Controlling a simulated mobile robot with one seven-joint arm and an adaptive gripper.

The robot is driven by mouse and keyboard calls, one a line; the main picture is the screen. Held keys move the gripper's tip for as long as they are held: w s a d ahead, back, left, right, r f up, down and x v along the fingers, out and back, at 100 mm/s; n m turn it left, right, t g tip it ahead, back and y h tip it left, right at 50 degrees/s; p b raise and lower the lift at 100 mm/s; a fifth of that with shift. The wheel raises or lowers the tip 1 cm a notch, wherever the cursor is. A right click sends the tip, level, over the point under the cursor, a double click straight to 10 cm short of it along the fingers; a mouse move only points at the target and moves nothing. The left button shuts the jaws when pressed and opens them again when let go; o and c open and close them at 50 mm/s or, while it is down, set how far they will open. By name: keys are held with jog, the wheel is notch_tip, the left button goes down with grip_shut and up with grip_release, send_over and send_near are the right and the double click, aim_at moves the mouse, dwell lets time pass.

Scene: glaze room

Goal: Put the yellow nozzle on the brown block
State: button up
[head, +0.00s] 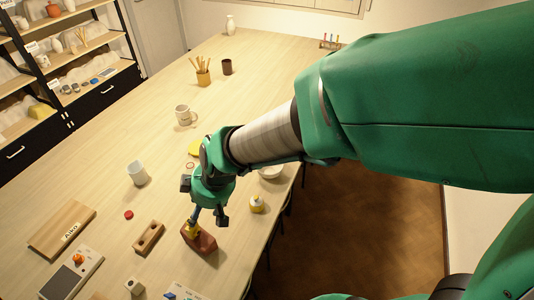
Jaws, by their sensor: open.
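The reddish-brown block (204,242) lies on the table near its right edge, at the lower middle of the head view. The yellow nozzle (192,229) shows at the block's upper left end and appears to rest on it; the small picture does not settle the exact contact. My gripper (208,217) points down just above the block and nozzle. Its fingers are apart, with one finger close to the top of the nozzle. The gripper partly hides the area behind it.
A small yellow bottle (257,204) and a white bowl (271,171) stand to the right near the table edge. A wooden block with holes (149,237), a red disc (128,215) and a pale cup (138,173) are left. The table (110,155) is clear farther left.

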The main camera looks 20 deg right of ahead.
jog(key=s+d+r+m+t+h, duration=0.1)
jog(key=s+d+r+m, duration=0.3)
jog(key=s+d+r, duration=0.3)
jog(key=s+d+r+m+t+h, duration=0.1)
jog(key=s+d+r+m, duration=0.4)
jog(key=d+r, duration=0.6)
jog(key=shift+s+d+r+t+h, duration=0.3)
jog(key=shift+s+d+h, duration=0.3)
jog(key=shift+s+d, duration=0.5)
jog(key=shift+w+d, duration=0.1)
jog(key=shift+w, duration=0.05)
notch_tip(320, 180, down, 5)
jog(key=b, duration=0.4)
jog(key=shift+r+b, duration=0.15)
jog(key=shift+b, duration=0.15)
